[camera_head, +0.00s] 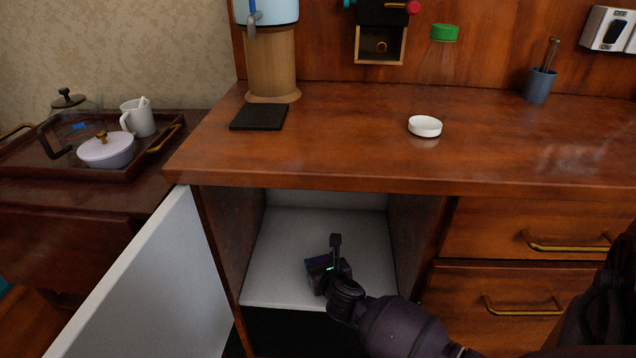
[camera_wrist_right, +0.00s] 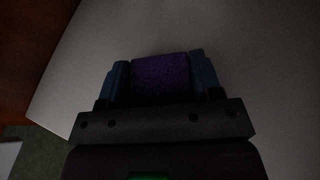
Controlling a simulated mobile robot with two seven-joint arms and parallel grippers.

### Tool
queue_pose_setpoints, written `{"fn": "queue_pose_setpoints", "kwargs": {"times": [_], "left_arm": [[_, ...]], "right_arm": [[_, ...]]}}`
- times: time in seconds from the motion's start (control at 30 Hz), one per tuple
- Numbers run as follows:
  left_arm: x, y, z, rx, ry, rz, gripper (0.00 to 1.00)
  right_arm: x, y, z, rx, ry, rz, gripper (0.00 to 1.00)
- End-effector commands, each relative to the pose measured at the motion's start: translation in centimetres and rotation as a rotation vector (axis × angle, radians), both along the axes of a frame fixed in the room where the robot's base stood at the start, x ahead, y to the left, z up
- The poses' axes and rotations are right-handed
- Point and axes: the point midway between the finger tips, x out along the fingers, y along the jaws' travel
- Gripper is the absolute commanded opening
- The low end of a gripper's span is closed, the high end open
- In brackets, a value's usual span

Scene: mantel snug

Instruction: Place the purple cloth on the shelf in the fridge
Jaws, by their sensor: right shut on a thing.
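The purple cloth (camera_wrist_right: 160,78) is a folded piece between the two fingers of my right gripper (camera_wrist_right: 160,85) in the right wrist view. In the head view my right gripper (camera_head: 328,264) reaches into the open fridge, over its white shelf (camera_head: 283,240). The cloth is mostly hidden by the gripper there. I cannot tell whether the cloth touches the shelf. The white fridge door (camera_head: 160,290) stands open to the left. My left gripper is not in view.
The wooden counter (camera_head: 340,150) overhangs the fridge opening. Drawers (camera_head: 520,290) with brass handles stand to the right. A tray (camera_head: 25,172) with a teapot and dishes sits at left. The shelf around the gripper is clear, and a dark space lies below it.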

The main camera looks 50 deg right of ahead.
Motion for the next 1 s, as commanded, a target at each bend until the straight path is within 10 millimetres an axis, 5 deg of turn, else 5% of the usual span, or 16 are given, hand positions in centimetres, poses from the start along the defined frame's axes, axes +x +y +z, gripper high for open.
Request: {"fn": "queue_pose_setpoints", "kwargs": {"times": [0.53, 0.57, 0.7, 1.0], "left_arm": [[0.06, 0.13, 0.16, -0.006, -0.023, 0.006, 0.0], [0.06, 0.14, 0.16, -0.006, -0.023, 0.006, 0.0], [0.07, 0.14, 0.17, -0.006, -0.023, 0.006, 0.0], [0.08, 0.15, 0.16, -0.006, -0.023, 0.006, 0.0]], "right_arm": [[0.09, 0.01, -1.02, 0.001, -0.003, -0.001, 0.36], [0.08, 0.0, -1.02, -0.001, -0.003, 0.0, 0.62], [0.08, 0.0, -1.0, 0.0, -0.002, 0.0, 0.83], [0.07, 0.0, -0.89, 0.0, -0.003, 0.001, 0.84]]}}
